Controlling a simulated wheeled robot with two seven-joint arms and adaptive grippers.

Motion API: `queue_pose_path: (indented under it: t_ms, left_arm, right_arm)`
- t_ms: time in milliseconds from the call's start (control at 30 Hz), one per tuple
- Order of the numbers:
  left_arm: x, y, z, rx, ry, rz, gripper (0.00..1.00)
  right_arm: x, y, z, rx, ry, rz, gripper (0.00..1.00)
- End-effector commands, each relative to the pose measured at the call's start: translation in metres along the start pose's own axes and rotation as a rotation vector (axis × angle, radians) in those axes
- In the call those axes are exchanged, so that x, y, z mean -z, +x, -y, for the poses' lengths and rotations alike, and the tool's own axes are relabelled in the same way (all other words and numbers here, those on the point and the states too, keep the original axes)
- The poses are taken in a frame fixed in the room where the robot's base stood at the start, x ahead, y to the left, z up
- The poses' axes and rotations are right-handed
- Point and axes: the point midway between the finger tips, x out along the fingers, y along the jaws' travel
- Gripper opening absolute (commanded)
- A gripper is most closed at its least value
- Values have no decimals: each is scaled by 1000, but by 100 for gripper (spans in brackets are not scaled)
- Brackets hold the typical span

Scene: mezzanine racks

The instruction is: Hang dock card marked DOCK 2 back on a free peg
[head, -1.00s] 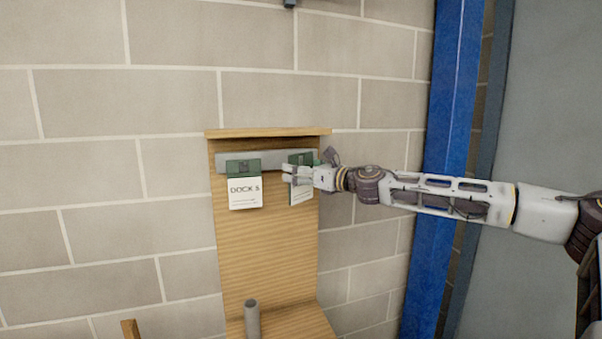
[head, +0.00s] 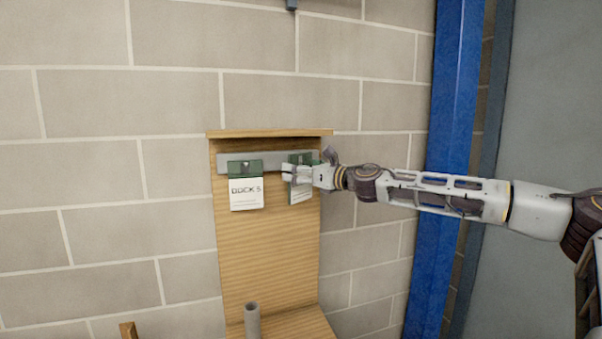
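A white card with a green top (head: 299,193) is at the right end of the grey rail (head: 270,160) on the wooden board. My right gripper (head: 290,173) is in front of this card and hides its middle, so its marking cannot be read. The fingers look close together at the card, but I cannot tell whether they grip it. A second card marked DOCK 5 (head: 246,195) hangs at the left of the rail, apart from the gripper. Pegs cannot be made out. My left gripper is not in view.
The wooden board (head: 265,250) stands against a block wall and has a small top ledge. A grey upright tube (head: 252,320) stands on its lower shelf (head: 295,322). A blue post (head: 440,170) rises behind my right arm.

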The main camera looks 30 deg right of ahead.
Motion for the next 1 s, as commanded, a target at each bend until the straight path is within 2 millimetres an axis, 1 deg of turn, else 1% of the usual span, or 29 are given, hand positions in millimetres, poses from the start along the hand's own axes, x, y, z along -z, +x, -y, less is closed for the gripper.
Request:
queue_pose_path:
  t_ms: [500, 1000]
  left_arm:
    - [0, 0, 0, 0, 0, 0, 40]
    - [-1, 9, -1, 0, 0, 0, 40]
  right_arm:
    - [0, 0, 0, 0, 0, 0, 65]
    - [1, 5, 4, 1, 0, 0, 65]
